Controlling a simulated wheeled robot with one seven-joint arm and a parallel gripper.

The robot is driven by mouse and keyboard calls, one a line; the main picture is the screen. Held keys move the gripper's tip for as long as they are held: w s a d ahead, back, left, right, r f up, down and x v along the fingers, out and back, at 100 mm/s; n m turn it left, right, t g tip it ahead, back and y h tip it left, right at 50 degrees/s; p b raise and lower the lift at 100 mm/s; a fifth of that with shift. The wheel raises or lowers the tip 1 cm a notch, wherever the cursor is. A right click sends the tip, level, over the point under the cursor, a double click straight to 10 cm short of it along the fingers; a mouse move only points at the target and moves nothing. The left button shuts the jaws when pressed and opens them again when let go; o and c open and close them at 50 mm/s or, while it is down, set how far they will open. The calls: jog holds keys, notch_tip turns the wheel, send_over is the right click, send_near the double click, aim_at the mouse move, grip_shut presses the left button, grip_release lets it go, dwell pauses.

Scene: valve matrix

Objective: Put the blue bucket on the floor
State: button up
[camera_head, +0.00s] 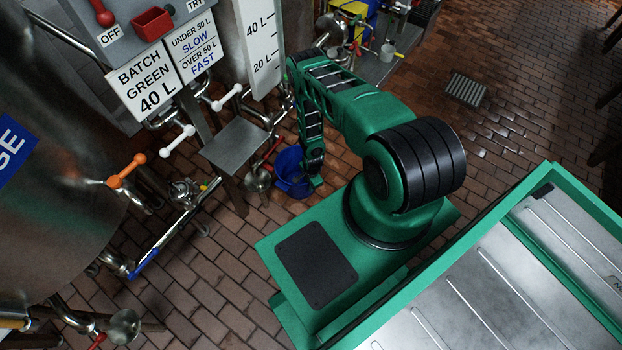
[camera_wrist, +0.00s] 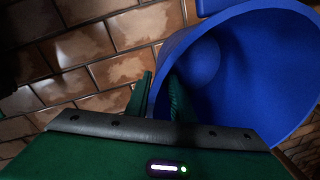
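The blue bucket (camera_head: 290,175) is at the middle of the head view, over the brick floor and low down. In the wrist view the bucket (camera_wrist: 265,65) fills the right side, its open mouth facing the camera. My gripper (camera_wrist: 161,84) is shut on the bucket's rim, one finger on the outside and the other inside the mouth. In the head view my gripper (camera_head: 315,178) is at the bucket's right side. I cannot tell whether the bucket's bottom touches the floor. The brick floor (camera_head: 190,285) shows around it.
A small metal shelf (camera_head: 235,143) and a steel funnel-shaped outlet (camera_head: 258,180) stand close left of the bucket. Pipes with orange (camera_head: 127,170) and white (camera_head: 178,140) valve handles line the left. Open floor lies in front, and a drain grate (camera_head: 466,90) is at the right.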

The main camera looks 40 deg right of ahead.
jog(key=r, duration=0.8)
jog(key=shift+s+r, duration=0.25)
jog(key=shift+s, duration=0.1)
jog(key=shift+s+r, duration=0.15)
jog(key=shift+r, duration=0.45)
